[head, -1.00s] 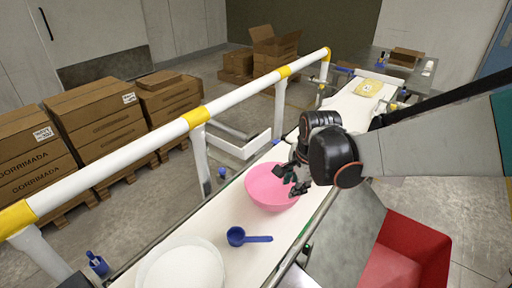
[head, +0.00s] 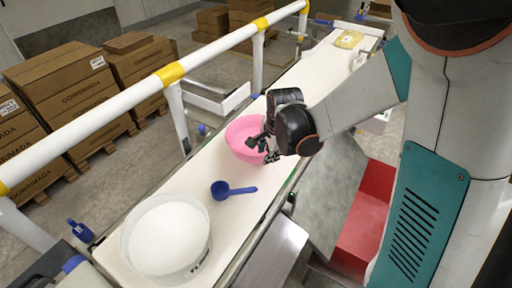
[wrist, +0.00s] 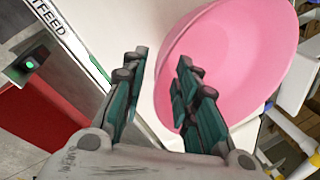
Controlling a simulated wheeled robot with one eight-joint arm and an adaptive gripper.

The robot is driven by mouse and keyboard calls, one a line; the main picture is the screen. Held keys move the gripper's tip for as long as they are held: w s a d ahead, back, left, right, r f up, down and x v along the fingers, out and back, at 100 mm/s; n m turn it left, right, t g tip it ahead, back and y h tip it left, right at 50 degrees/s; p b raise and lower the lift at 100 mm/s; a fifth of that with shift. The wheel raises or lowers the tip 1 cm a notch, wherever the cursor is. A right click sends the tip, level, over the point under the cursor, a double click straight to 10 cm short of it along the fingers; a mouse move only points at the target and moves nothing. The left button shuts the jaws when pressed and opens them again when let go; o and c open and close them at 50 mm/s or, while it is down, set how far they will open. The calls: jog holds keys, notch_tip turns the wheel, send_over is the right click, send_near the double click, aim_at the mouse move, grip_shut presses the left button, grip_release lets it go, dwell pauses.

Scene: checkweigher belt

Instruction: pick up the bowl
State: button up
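The pink bowl (head: 243,137) stands on the white belt (head: 275,103), and my arm partly covers its right side in the head view. My gripper (head: 271,155) is at the bowl's near right rim. In the wrist view, the bowl (wrist: 235,60) fills the upper right. My gripper (wrist: 160,75) is open there, with its two fingers apart. The right finger overlaps the bowl's inside in the picture, and the left finger is outside the rim over the belt. I cannot tell whether either finger touches the bowl.
A blue scoop (head: 232,190) lies on the belt nearer me, beside a tub of white powder (head: 168,240). A white and yellow rail (head: 130,85) runs along the left side. A red bin (head: 362,215) stands right of the belt.

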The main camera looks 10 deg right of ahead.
jog(key=shift+x, duration=1.2)
grip_shut()
jog(key=shift+r, duration=0.2)
